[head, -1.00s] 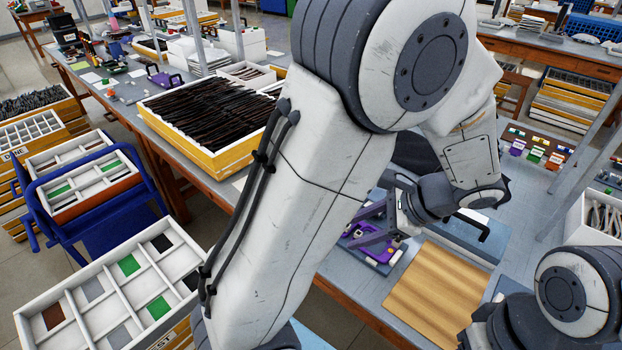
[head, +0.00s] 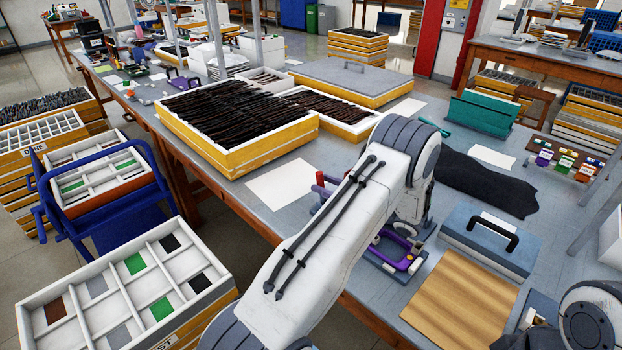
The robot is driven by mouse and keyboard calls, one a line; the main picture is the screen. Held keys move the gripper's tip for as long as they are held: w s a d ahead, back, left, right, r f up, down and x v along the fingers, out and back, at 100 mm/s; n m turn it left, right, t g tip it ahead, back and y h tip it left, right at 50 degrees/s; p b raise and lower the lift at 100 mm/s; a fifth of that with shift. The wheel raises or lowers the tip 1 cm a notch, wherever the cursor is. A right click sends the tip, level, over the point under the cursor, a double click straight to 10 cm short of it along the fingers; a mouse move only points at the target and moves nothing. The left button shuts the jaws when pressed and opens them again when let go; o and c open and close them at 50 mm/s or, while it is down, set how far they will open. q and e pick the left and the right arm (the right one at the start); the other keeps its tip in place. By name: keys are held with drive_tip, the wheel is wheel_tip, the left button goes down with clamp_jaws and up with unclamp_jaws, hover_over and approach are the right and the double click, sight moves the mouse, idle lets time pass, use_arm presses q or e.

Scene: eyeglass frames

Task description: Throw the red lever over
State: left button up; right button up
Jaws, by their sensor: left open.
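A red lever (head: 322,186) stands on the near table beside my left forearm, with its short red grip upright. Another small red part shows just right of it, and the forearm covers the rest of its mount. My left arm (head: 330,235) crosses the middle of the view, with its elbow raised right of the lever. My left gripper is mostly hidden behind this arm, so its fingers and their distance from the lever cannot be made out. It is open. Of my right arm, only a link (head: 590,315) shows at the bottom right; its gripper is out of view.
A purple frame fixture (head: 398,250) lies right of my forearm. A wooden board (head: 462,300), a blue-grey case with a black handle (head: 490,240) and a black cloth (head: 485,182) lie further right. A yellow tray of dark frames (head: 240,165) stands behind. White paper (head: 288,187) lies left of the lever.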

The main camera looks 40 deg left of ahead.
use_arm(q)
drive_tip(key=a, duration=0.5)
drive_tip(key=shift+s, duration=0.35)
clamp_jaws()
idle(1.1)
